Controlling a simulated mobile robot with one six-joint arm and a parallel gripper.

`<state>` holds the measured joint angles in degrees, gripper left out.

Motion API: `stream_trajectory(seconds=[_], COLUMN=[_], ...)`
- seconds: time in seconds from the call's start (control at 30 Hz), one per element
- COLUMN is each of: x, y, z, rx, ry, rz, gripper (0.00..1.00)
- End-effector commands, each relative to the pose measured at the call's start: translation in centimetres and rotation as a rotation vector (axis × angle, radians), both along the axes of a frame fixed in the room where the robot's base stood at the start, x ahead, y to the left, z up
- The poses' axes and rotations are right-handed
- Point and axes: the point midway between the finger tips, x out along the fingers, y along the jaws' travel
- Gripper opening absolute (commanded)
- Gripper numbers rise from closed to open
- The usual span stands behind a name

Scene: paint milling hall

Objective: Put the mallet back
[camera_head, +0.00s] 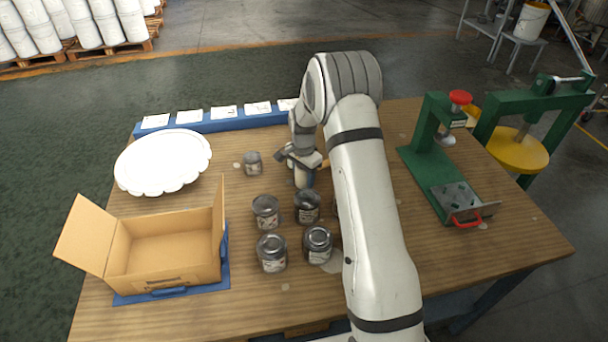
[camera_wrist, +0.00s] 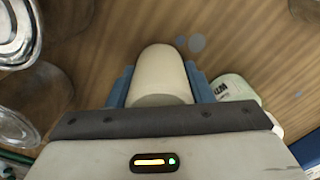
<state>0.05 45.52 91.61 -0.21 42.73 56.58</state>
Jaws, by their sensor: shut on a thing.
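My gripper (camera_wrist: 157,85) is shut on a cream, round-ended cylinder, which looks like part of the mallet (camera_wrist: 160,72). Its blue fingers press on both sides of it. In the head view my gripper (camera_head: 302,172) is low over the middle of the table, behind the jars. The rest of the mallet is hidden by my gripper and arm, and I cannot tell whether it touches the table. No separate holder for the mallet can be made out.
Several lidded jars (camera_head: 265,210) stand close in front of my gripper, with a small one (camera_head: 253,163) to its left. An open cardboard box (camera_head: 163,248) and a white scalloped dish (camera_head: 160,160) are at left. A green press (camera_head: 437,170) is at right. A blue strip with cards (camera_head: 223,124) lines the back.

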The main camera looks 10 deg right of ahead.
Motion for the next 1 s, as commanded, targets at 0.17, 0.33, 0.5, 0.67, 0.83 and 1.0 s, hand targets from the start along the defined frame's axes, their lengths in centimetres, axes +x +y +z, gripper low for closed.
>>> stream_trajectory(seconds=[0.17,0.33,0.5,0.67,0.83,1.0], x=[0.0,0.0,0.0,0.0,0.1,0.1], y=[0.1,0.1,0.1,0.1,0.1,0.2], z=[-0.4,-0.3,-0.3,-0.2,1.0,4.5], rx=[0.001,-0.001,-0.001,-0.001,0.0,0.0], ry=[-0.001,0.001,0.001,0.001,-0.001,-0.004], rz=[0.001,0.001,0.002,0.002,0.002,0.003], gripper=[0.11,0.6,0.68,0.68,0.68,0.68])
